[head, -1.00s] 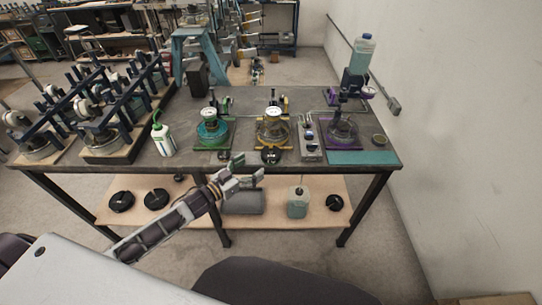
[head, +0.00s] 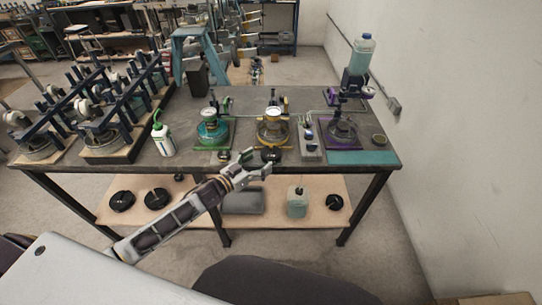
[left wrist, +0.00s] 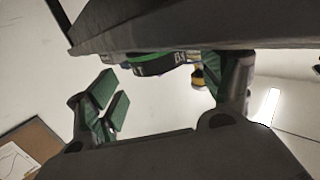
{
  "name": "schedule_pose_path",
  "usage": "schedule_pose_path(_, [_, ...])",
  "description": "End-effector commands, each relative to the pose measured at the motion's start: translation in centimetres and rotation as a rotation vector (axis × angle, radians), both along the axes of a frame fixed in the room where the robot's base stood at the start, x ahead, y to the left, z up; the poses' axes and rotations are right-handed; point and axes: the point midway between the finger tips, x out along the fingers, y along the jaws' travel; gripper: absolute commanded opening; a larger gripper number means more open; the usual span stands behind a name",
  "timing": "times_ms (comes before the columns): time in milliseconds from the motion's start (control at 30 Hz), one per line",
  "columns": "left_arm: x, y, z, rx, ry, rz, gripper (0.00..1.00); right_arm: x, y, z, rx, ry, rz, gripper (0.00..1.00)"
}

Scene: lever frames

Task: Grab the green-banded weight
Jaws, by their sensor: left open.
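The green-banded weight (head: 224,155) is a small dark disc at the front edge of the bench, in front of the teal-topped glass vessel. In the left wrist view the weight (left wrist: 155,63) is a black disc with a green band, jutting past the dark bench edge, between the fingers in the picture. My left gripper (head: 257,163) is open and empty, in front of the bench edge and a little right of the weight in the head view. Its green-padded fingers (left wrist: 165,88) stand wide apart in the left wrist view. My right gripper is not in view.
A black disc (head: 270,155) lies just behind my left gripper, before the yellow-based vessel (head: 272,127). A white bottle (head: 162,140) stands left on the bench (head: 185,167). A metal block with knobs (head: 308,145) stands right. The lower shelf (head: 180,212) holds black discs and a canister.

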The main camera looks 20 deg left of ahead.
Motion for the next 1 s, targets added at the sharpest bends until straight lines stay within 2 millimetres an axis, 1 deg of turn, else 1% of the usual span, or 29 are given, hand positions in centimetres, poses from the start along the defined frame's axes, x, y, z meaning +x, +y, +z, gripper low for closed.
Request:
schedule_pose_path(267, [0.5, -0.3, 0.1, 0.0, -0.001, 0.001, 0.81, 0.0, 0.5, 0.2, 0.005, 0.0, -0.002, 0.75])
schedule_pose_path(800, [3.8, -2.2, 0.3, 0.0, -0.001, 0.0, 0.81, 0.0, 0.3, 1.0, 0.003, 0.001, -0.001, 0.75])
schedule_pose_path(1000, [4.4, -2.6, 0.1, 0.0, 0.0, -0.001, 0.81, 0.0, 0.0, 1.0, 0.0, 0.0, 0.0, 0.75])
